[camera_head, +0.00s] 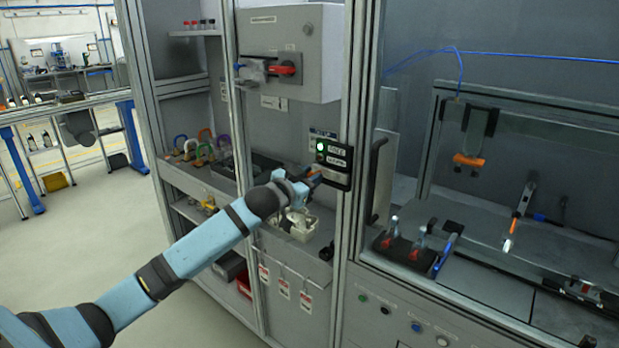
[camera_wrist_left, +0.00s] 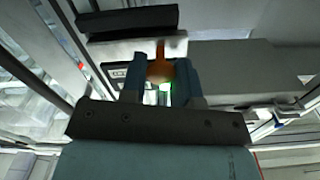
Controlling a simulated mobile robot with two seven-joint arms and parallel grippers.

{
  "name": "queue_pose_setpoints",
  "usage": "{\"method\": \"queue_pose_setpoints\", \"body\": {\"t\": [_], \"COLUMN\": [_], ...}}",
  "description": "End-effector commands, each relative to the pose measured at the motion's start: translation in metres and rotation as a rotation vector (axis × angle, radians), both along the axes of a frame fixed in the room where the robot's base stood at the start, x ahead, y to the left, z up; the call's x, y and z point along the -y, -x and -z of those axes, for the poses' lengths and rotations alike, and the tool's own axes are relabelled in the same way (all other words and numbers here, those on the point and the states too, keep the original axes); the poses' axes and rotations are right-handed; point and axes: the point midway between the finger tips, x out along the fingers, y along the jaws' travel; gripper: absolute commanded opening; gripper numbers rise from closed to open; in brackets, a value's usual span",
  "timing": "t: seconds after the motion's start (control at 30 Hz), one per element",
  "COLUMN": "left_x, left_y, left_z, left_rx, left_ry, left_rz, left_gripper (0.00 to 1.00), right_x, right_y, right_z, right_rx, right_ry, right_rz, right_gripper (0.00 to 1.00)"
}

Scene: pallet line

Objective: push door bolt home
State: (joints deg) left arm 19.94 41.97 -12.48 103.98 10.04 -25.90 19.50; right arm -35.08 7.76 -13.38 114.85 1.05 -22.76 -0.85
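The black bolt unit (camera_head: 334,160), with a lit green lamp and white-lettered labels, sits on the door post between the grey cabinet and the enclosed cell. My left gripper (camera_head: 306,182) is at its lower left side and hides part of it. In the left wrist view, an orange-brown bolt knob (camera_wrist_left: 159,70) fills the gap between the two fingers of my left gripper (camera_wrist_left: 160,82), which look closed against its sides. The bolt's far end is hidden, so I cannot tell how far it is drawn. My right gripper is not in view.
A black door handle (camera_head: 375,180) stands right of the bolt unit. A grey switch box (camera_head: 290,50) with a red handle is above. A pale bin (camera_head: 290,226) sits below my gripper.

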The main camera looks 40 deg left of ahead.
Motion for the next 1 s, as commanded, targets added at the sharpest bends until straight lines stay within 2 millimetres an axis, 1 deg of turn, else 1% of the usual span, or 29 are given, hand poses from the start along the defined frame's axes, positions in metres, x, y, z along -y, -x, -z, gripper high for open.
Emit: {"method": "queue_pose_setpoints", "body": {"t": [0.1,0.17,0.3,0.43,0.53,0.77,0.8,0.87,0.9,1.0], "left_x": [0.001,0.005,0.028,0.042,0.046,0.046,0.046,0.046,0.046,0.045], "left_y": [0.000,0.000,0.002,0.004,0.004,0.004,0.004,0.004,0.004,0.004], "left_z": [0.000,0.000,0.000,0.000,0.001,0.002,0.002,0.002,0.002,0.001], "left_rx": [0.000,0.000,-0.002,-0.002,-0.002,-0.002,-0.003,-0.002,-0.002,-0.002], "left_ry": [0.001,0.002,0.006,0.002,0.001,0.002,0.002,0.002,0.001,0.001], "left_rz": [0.000,0.001,0.004,0.002,0.002,0.004,0.003,0.004,0.003,0.002], "left_gripper": [0.00,0.00,0.00,0.00,0.00,0.00,0.38,0.52,0.54,0.54], "right_x": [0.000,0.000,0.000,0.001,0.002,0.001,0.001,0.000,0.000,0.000], "right_y": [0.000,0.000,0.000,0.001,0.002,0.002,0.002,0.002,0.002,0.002], "right_z": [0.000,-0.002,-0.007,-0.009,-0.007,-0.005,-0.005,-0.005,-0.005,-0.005], "right_rx": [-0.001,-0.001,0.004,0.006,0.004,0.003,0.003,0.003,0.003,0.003], "right_ry": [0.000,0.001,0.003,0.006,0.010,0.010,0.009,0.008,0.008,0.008], "right_rz": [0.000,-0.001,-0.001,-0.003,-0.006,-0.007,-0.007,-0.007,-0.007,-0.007], "right_gripper": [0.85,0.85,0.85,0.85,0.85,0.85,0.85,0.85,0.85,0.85]}}
